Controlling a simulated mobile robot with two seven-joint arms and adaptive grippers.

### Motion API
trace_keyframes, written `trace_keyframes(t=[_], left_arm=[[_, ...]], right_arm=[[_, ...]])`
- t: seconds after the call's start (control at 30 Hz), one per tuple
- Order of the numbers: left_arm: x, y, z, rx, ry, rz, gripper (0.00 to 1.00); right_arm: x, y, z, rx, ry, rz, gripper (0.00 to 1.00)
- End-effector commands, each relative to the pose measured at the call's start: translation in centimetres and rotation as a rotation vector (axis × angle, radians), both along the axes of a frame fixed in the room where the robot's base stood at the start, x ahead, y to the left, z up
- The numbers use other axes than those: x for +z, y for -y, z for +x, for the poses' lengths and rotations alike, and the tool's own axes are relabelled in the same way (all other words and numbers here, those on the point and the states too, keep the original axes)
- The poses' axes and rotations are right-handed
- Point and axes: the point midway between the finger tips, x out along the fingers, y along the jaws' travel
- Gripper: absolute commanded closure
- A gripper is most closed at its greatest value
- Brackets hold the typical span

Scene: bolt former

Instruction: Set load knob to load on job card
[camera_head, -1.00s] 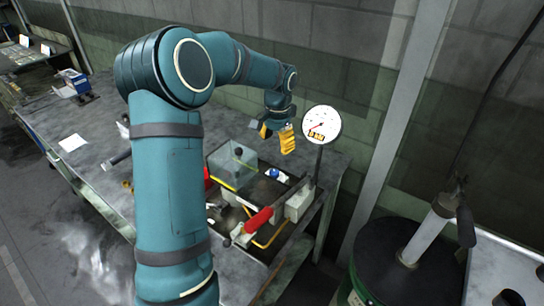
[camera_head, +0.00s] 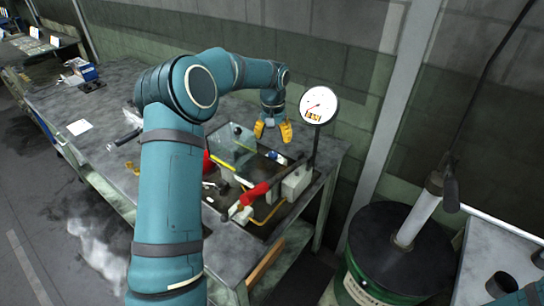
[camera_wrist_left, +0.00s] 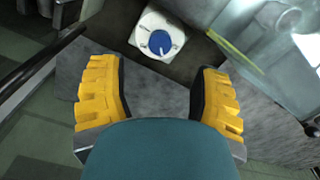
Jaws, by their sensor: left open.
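The load knob (camera_wrist_left: 160,42) is a round blue dial with a white pointer on a white square base. It lies just beyond my open left fingers in the left wrist view. In the head view the knob (camera_head: 274,154) shows small on the bench fixture. My left gripper (camera_head: 272,131) points down above and behind it, its yellow fingers apart and empty. In the left wrist view the gripper (camera_wrist_left: 158,72) has nothing between its fingers. A white sheet (camera_head: 79,127) lies on the bench at left; I cannot tell whether it is the job card.
A dial gauge (camera_head: 318,105) stands on a post right of the gripper. A clear guard box (camera_head: 232,148) is beside the knob. A red-handled lever (camera_head: 254,194) crosses the front. A dark-topped green drum (camera_head: 385,240) stands on the floor at right.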

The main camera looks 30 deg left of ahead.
Motion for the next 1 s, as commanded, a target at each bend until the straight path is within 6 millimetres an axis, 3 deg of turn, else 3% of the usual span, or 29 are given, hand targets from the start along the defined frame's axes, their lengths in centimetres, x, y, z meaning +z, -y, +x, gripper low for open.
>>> trace_keyframes(t=[0.03,0.2,0.4,0.83,0.87,1.0], left_arm=[[-1.4,0.0,-0.1,0.000,-0.004,-0.001,0.36],[-4.4,0.0,0.0,-0.002,-0.002,-0.001,0.36],[-6.7,0.0,0.0,0.000,-0.001,-0.001,0.36],[-7.4,0.0,0.0,-0.001,0.001,0.000,0.36],[-7.4,0.0,0.0,-0.001,0.001,0.000,0.41],[-7.4,0.0,0.0,-0.001,0.001,0.000,0.90]], right_arm=[[-0.4,0.0,0.0,0.000,0.000,0.000,0.53],[-0.9,0.0,0.1,0.001,0.001,0.000,0.53],[-1.3,0.0,0.2,0.000,0.004,-0.001,0.53],[-1.4,0.0,0.2,-0.001,0.005,-0.001,0.53],[-1.4,0.0,0.2,-0.001,0.005,-0.001,0.53],[-1.4,0.0,0.2,-0.001,0.005,-0.001,0.53]])
